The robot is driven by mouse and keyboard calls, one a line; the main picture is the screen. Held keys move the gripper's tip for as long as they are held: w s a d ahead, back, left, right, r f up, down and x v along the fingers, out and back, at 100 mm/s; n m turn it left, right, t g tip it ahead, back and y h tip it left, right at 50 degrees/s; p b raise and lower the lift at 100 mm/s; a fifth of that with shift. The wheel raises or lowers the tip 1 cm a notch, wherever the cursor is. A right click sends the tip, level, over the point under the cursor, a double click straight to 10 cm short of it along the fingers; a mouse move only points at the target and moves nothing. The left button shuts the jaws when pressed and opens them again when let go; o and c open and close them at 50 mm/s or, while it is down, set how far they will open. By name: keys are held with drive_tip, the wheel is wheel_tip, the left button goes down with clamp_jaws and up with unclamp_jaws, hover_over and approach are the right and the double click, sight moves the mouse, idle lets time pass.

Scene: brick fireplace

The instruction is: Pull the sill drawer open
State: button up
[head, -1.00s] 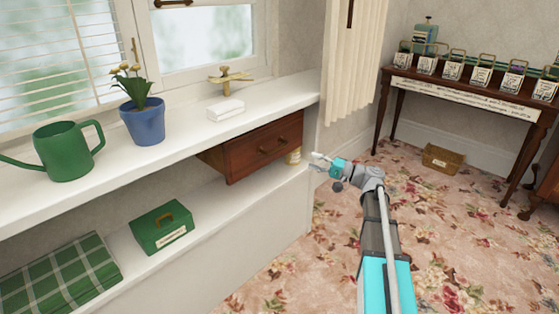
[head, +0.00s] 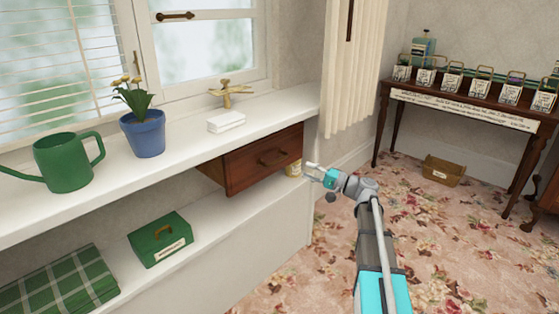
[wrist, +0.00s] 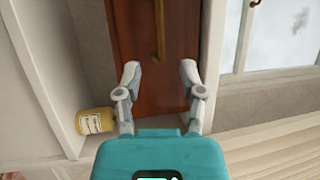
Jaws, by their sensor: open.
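The sill drawer (head: 250,165) is a reddish-brown wooden box hung under the white window sill, with a bar handle (head: 273,157) on its front. I cannot tell whether it is fully closed. My gripper (head: 314,171) is at the right of the drawer front, empty and apart from the handle. In the wrist view my gripper (wrist: 160,73) has its two fingers spread, one on each side of the drawer front (wrist: 128,35). The brass handle (wrist: 159,28) shows upright in that view, beyond the fingertips and roughly centred between them.
A small labelled yellow jar (wrist: 95,121) stands close beside my gripper on the lower ledge. A green box (head: 160,238) and folded plaid cloth (head: 60,283) lie farther left on it. The sill (head: 185,135) overhangs the drawer.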

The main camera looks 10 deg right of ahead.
sight(278, 161)
drive_tip(key=p+x, duration=0.1)
drive_tip(key=x, duration=1)
drive_tip(key=shift+a+p, duration=0.1)
drive_tip(key=shift+p, duration=0.3)
drive_tip(key=shift+c, duration=0.3)
clamp_jaws()
